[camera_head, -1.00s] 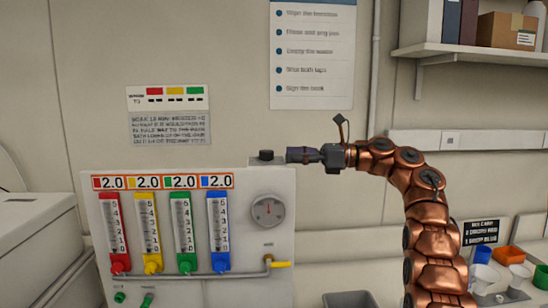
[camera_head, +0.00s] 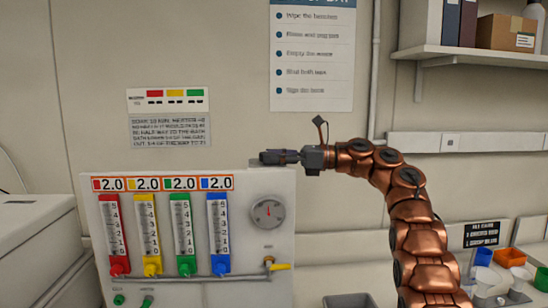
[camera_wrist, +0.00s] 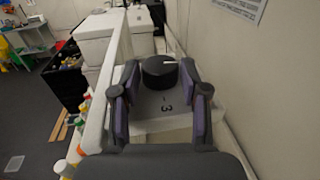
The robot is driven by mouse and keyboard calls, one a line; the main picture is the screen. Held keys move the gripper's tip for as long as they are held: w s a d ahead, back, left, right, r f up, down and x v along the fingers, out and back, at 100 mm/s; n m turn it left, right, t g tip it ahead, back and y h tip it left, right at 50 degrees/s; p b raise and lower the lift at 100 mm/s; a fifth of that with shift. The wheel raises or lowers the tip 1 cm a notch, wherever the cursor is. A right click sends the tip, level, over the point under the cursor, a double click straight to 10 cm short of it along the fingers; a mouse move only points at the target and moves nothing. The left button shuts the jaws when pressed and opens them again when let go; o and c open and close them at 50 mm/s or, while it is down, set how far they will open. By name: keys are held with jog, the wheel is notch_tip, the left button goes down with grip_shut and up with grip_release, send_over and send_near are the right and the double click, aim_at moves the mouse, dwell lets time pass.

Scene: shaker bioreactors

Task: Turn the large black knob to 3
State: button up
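The large black knob (camera_wrist: 159,70) stands on top of the white panel box (camera_head: 150,262). A short white line on its top points toward the right in the wrist view. A mark "3" (camera_wrist: 167,108) is printed on the top surface on my side of the knob. My gripper (camera_wrist: 160,82) is open, with one finger on each side of the knob. I cannot tell whether the pads touch it.
The box front has several coloured flow tubes (camera_head: 181,225), a round gauge (camera_head: 268,213) and a yellow-handled valve (camera_head: 279,266). A wall stands close behind. A shelf (camera_head: 470,50) is at the upper right, and cups and bins (camera_head: 509,257) are at the lower right.

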jog(key=c, duration=0.6)
jog(key=shift+f+b, duration=0.1)
jog(key=shift+b, duration=0.25)
jog(key=shift+c, duration=0.2)
jog(key=shift+s+f+m+t+b, duration=0.1)
jog(key=shift+m+t+b, duration=0.25)
jog(key=shift+b, duration=0.55)
jog(key=t+b, duration=0.1)
jog(key=b, duration=0.1)
jog(key=shift+m+b, duration=0.35)
jog(key=shift+b, duration=0.05)
jog(key=m+t+h+b, duration=0.1)
jog(key=t+b, duration=0.1)
jog(key=b, duration=0.1)
jog(key=shift+s, duration=0.2)
jog(key=shift+r+m+t+b, duration=0.25)
jog(key=shift+m+t+b, duration=0.1)
jog(key=shift+b, duration=0.35)
jog(key=o, duration=1.1)
jog(key=shift+o, duration=0.2)
